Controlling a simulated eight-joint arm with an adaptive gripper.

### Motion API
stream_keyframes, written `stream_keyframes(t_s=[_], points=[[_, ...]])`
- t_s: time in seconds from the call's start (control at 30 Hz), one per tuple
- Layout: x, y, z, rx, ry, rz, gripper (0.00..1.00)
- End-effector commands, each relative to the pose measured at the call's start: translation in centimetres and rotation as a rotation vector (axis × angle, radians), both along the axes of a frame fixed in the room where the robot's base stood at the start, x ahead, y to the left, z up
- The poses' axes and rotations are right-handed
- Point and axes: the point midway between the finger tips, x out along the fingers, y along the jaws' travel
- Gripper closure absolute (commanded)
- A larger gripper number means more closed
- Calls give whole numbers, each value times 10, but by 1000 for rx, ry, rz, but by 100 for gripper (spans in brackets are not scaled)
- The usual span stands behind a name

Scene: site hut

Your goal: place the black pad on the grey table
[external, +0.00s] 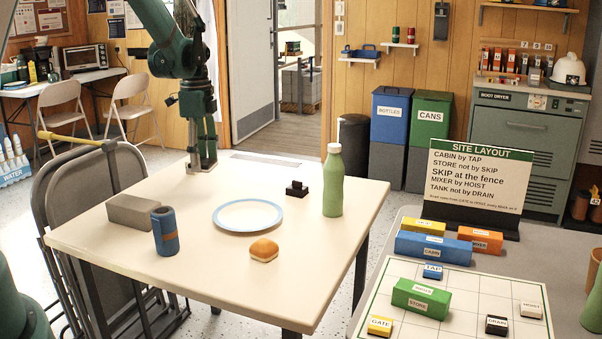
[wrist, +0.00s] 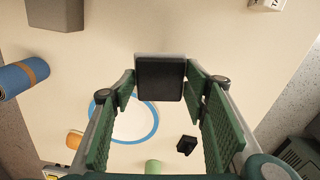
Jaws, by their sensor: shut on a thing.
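My gripper (external: 203,160) hangs pointing down over the back left part of the cream table. In the wrist view its green fingers (wrist: 160,88) are shut on the black pad (wrist: 160,80), a squarish black piece with a paler grey edge. The grey table (external: 398,232) stands at the lower right, apart from my gripper.
A layout board (external: 410,285) with several labelled blocks and a sign (external: 478,180) occupy the grey table.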

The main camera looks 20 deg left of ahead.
Motion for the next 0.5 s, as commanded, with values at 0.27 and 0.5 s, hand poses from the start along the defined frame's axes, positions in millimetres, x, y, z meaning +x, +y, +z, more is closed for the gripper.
stream_keyframes(t_s=[0.27, 0.5], points=[[0, 0, 7, 0, 0, 0, 68], [0, 0, 38, 0, 0, 0, 68]])
